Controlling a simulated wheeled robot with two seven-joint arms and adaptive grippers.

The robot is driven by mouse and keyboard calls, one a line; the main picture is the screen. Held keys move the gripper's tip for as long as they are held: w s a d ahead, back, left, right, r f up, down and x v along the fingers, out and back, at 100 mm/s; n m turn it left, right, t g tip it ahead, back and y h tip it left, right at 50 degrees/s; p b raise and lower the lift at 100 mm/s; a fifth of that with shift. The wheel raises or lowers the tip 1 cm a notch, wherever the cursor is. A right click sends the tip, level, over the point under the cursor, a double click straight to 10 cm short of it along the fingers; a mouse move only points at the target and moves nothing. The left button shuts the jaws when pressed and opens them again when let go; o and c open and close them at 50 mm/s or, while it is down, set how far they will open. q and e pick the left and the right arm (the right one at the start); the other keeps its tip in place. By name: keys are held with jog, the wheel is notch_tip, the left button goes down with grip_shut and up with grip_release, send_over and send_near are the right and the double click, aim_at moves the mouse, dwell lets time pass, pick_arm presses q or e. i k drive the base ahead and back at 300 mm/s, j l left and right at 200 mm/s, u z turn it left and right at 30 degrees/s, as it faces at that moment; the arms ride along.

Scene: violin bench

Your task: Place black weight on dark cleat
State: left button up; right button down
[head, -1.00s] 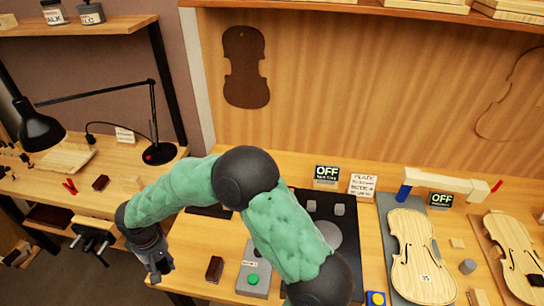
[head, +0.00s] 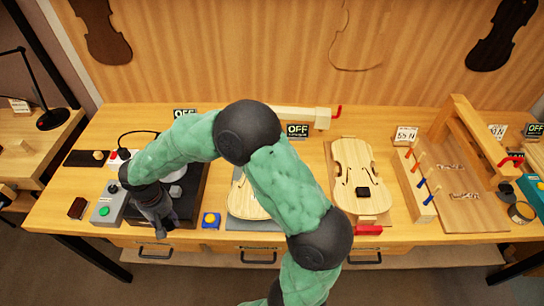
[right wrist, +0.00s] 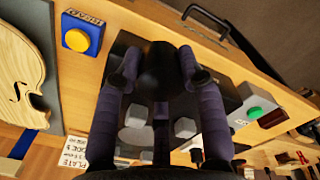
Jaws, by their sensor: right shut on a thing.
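My right gripper (head: 160,218) points down over the front of the black plate at the left of the bench. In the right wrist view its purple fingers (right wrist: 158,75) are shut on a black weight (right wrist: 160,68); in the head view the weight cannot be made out. A small dark block (head: 363,191) lies on the lower part of the right violin plate (head: 352,160); I cannot tell whether it is the dark cleat. My right arm covers part of the left violin plate (head: 243,200). My left gripper is not in view.
The black plate (right wrist: 125,45) holds grey blocks (right wrist: 185,127). A green-button box (head: 108,208) and a dark red block (head: 78,208) are left of the gripper; a blue box with a yellow button (head: 211,220) is to its right. A wooden rack (head: 415,185) stands farther right.

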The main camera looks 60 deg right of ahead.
aim_at(364, 190)
jog(key=k+l, duration=0.2)
jog(key=l, duration=0.15)
jog(key=k+l+z, duration=0.1)
jog(key=k+l, duration=0.35)
jog(key=l, duration=0.3)
jog(key=k+l+z, duration=0.15)
jog(key=l, duration=0.2)
jog(key=k+l, duration=0.25)
jog(key=l, duration=0.15)
